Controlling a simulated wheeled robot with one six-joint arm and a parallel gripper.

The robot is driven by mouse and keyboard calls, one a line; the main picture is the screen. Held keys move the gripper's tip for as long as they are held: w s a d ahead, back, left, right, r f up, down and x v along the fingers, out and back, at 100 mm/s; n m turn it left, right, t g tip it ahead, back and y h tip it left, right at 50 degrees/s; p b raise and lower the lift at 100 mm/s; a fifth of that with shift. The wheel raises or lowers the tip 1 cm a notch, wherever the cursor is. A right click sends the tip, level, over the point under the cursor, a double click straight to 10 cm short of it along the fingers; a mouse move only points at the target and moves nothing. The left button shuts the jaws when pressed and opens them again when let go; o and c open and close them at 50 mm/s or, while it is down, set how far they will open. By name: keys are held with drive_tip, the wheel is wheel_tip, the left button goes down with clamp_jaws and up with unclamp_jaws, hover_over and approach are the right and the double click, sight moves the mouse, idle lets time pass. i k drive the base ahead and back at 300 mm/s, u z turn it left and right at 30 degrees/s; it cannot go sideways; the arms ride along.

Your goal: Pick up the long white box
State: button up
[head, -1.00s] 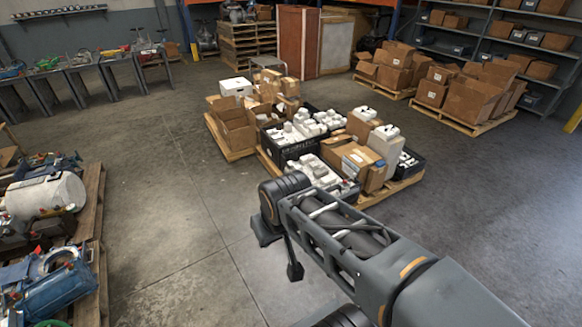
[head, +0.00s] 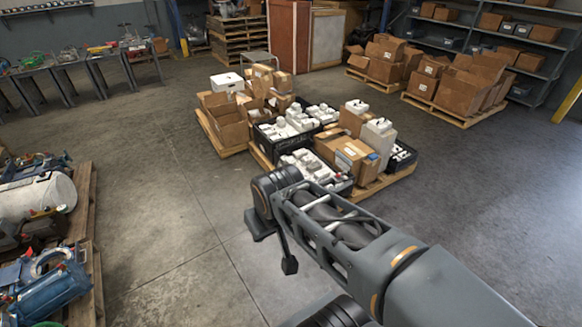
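A tall white box (head: 377,139) stands upright among brown cartons on the right part of the middle pallet (head: 385,184). It is the longest white box I can make out. A smaller white box (head: 227,82) lies on cartons at the back left of the load. My gripper (head: 275,246) hangs over bare floor in front of the pallet, apart from the boxes. Its two dark fingers are spread, with nothing seen between them. My arm hides part of the pallet's front edge.
Black crates (head: 345,189) of white items and brown cartons (head: 358,160) crowd around the tall white box. A pallet of machine parts (head: 87,225) stands at left. Loaded pallets (head: 455,118) and shelving stand at the back right. The floor at right is clear.

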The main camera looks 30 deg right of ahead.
sight(315, 166)
drive_tip(key=k, duration=0.3)
drive_tip(key=z, duration=0.6)
drive_tip(key=i, duration=0.2)
drive_tip(key=z, duration=0.4)
